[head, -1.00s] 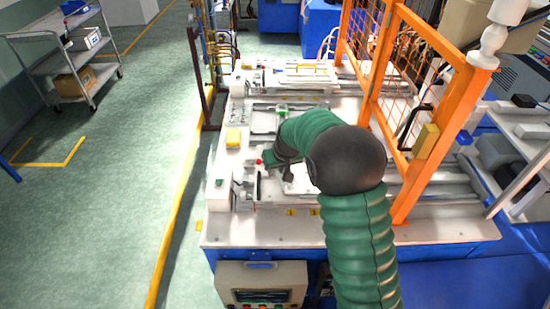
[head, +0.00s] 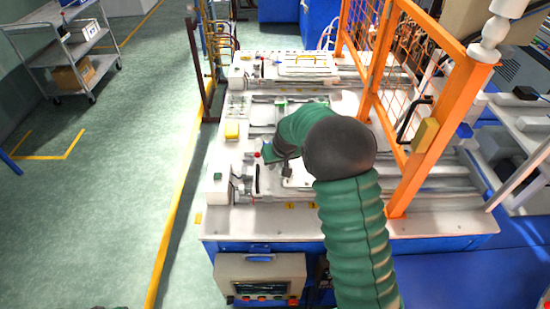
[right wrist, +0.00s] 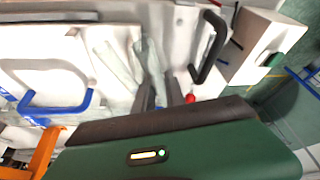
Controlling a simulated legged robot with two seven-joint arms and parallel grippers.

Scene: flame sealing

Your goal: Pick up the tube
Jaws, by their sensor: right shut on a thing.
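My right gripper (head: 287,172) is low over the white machine top, partly hidden behind its own green arm in the head view. In the right wrist view, its two dark fingers (right wrist: 158,94) are close together. A pale, see-through tube (right wrist: 154,62) shows at the fingertips, and the fingers are shut on it. The tube's lower end is hidden between the fingers. I cannot make out the tube in the head view. My left gripper is not in view.
A red button (right wrist: 190,98) and a black handle (right wrist: 210,48) are close beside the fingers. A blue handle (right wrist: 58,108) is at the left. An orange mesh guard (head: 385,100) stands right of my arm.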

